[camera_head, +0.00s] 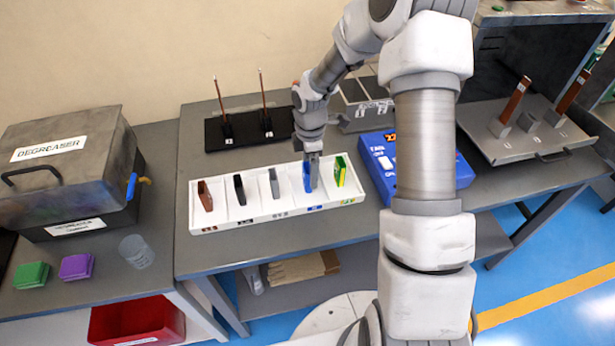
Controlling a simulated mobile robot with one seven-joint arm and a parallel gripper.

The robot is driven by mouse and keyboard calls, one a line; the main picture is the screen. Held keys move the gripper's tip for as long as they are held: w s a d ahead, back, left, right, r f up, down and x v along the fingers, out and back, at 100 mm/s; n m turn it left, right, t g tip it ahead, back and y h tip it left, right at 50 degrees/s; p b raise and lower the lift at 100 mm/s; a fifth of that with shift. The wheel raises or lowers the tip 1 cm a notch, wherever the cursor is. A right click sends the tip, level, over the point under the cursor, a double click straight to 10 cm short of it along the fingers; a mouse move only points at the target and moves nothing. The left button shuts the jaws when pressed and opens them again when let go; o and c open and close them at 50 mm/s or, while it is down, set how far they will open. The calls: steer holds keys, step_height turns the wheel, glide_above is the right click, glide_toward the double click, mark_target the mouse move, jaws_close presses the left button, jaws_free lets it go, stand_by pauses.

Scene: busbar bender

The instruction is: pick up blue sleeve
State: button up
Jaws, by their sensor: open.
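The blue sleeve (307,178) stands upright in its compartment of a white divided tray (222,226), fourth from the left. My gripper (313,179) points down right at the blue sleeve, with a finger in front of its right part. The jaws are open. I cannot tell whether the fingers touch the sleeve or stand on both sides of it. Part of the sleeve is hidden by the gripper.
The tray also holds brown (205,196), black (239,190), grey (274,183) and green-yellow (340,170) sleeves, the last close to my gripper's right. A black base with two rods (243,130) stands behind. A blue box (379,160) is right of the tray.

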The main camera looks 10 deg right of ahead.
mark_target(307, 178)
steer(key=shift+w+a+f, duration=0.1)
steer(key=shift+a+f, duration=0.05)
steer(key=shift+f, duration=0.95)
steer(key=shift+w+a+f, duration=0.1)
steer(key=shift+f, duration=1)
steer(key=c, duration=1.4)
